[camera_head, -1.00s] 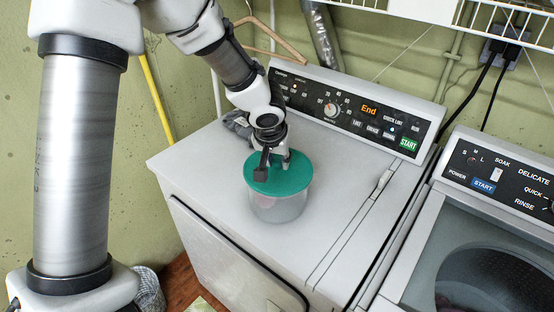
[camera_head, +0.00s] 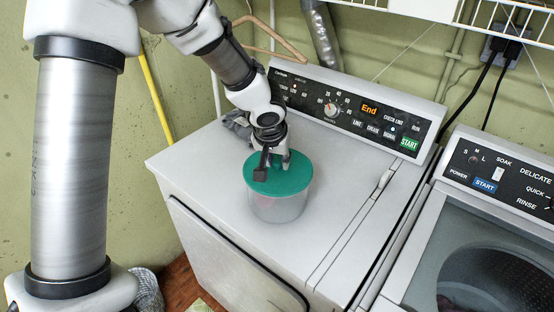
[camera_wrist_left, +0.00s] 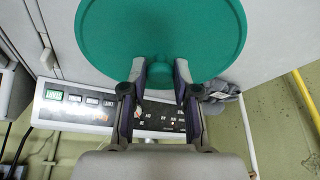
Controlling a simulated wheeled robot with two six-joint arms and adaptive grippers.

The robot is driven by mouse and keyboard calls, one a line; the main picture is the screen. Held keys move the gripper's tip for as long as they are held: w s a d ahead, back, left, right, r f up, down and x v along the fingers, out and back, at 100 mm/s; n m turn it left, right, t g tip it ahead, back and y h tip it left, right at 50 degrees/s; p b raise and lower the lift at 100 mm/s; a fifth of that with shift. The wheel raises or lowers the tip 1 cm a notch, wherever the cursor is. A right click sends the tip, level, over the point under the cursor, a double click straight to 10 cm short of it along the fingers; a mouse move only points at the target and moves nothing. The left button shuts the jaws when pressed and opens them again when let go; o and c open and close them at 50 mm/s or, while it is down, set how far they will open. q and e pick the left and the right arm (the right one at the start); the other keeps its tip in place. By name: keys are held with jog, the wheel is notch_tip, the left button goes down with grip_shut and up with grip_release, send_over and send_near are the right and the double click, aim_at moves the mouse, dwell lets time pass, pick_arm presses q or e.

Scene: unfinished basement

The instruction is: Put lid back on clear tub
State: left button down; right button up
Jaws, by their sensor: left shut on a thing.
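The clear tub (camera_head: 278,206) stands upright on top of the white dryer, near its left-front part. The round green lid (camera_head: 292,180) lies level over the tub's mouth. It looks to meet the rim, but I cannot tell whether it is fully seated. My left gripper (camera_head: 273,169) comes down from above and behind, with its fingers at the lid's middle. In the left wrist view the green lid (camera_wrist_left: 205,28) fills the top, and the fingers are shut on its small knob (camera_wrist_left: 160,74). My right gripper is not in view.
The dryer top (camera_head: 215,165) is clear around the tub. A grey cloth (camera_head: 237,124) lies behind it, near my left wrist. The dryer's control panel (camera_head: 350,108) rises at the back. A washer (camera_head: 480,235) stands at the right, and a wire shelf (camera_head: 500,22) hangs above.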

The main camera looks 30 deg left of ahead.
pick_arm(q)
jog(key=shift+b, duration=0.3)
dwell(0.4)
dwell(0.3)
jog(key=c, duration=0.8)
grip_release()
jog(key=shift+o, duration=0.4)
jog(key=o, duration=0.4)
jog(key=shift+r, duration=0.1)
jog(key=shift+r+p, duration=2.7)
jog(key=shift+r, duration=0.75)
